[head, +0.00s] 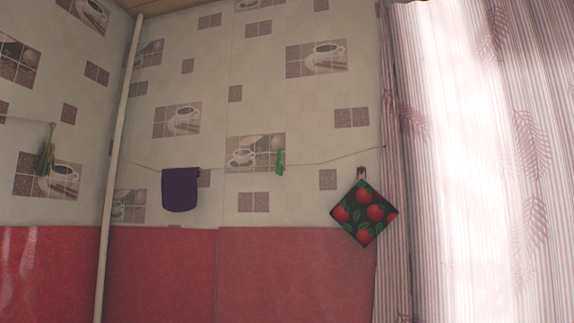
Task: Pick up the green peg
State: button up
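The green peg (280,162) is a small, narrow, upright clip in the head view, right of the middle. It hangs on a thin line (325,158) strung across the tiled wall. Nothing is seen clipped under it. My gripper does not show in this view, so its place relative to the peg cannot be told.
A dark purple cloth (181,190) hangs on the line to the left. A pot holder with red fruit (364,214) hangs right of the peg, beside a striped curtain (478,160). A pale pipe (118,160) runs up the left corner. A dried bunch (45,158) hangs far left.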

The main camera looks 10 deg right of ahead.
aim_at(279, 170)
jog(key=z, duration=0.2)
jog(key=i, duration=1.8)
jog(key=u, duration=2.7)
